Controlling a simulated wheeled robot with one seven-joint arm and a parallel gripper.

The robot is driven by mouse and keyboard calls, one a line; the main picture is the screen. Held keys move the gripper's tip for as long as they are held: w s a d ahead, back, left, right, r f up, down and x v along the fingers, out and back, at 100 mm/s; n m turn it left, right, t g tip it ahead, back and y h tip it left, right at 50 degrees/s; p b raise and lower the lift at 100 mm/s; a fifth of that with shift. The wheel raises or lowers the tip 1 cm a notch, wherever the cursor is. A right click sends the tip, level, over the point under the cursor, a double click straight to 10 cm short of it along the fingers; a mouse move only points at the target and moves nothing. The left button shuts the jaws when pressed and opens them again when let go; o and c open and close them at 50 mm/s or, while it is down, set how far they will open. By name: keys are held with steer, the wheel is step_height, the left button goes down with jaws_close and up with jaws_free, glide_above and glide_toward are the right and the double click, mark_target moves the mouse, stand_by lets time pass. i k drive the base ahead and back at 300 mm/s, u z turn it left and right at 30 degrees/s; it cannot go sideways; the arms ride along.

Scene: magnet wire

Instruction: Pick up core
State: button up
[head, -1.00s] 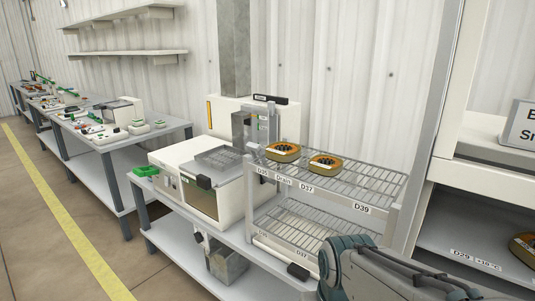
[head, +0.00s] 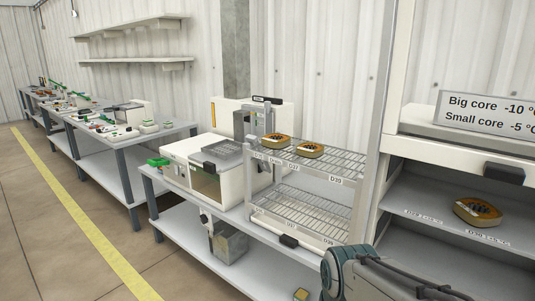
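Two orange-brown ring cores with dark centres sit on the upper wire shelf (head: 345,160) of a rack: a left core (head: 276,141) and a right core (head: 310,150). A third core (head: 477,212) lies on a grey shelf (head: 408,200) inside the open white cabinet at the right. Part of my arm shows at the bottom right, below the cabinet shelf. My gripper is out of view, so what it holds cannot be seen.
A sign (head: 488,113) on the cabinet reads "Big core -10" and "Small core -5". A white machine (head: 205,165) stands left of the rack. Benches with small parts run along the wall. The floor (head: 60,230) at the left is clear.

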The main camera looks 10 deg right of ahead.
mark_target(275, 142)
steer(key=z, duration=0.15)
steer(key=k, duration=0.35)
steer(key=u, duration=1.1)
steer(key=i, duration=1.25)
steer(key=z, duration=0.4)
steer(key=i, duration=0.85)
steer(key=z, duration=0.9)
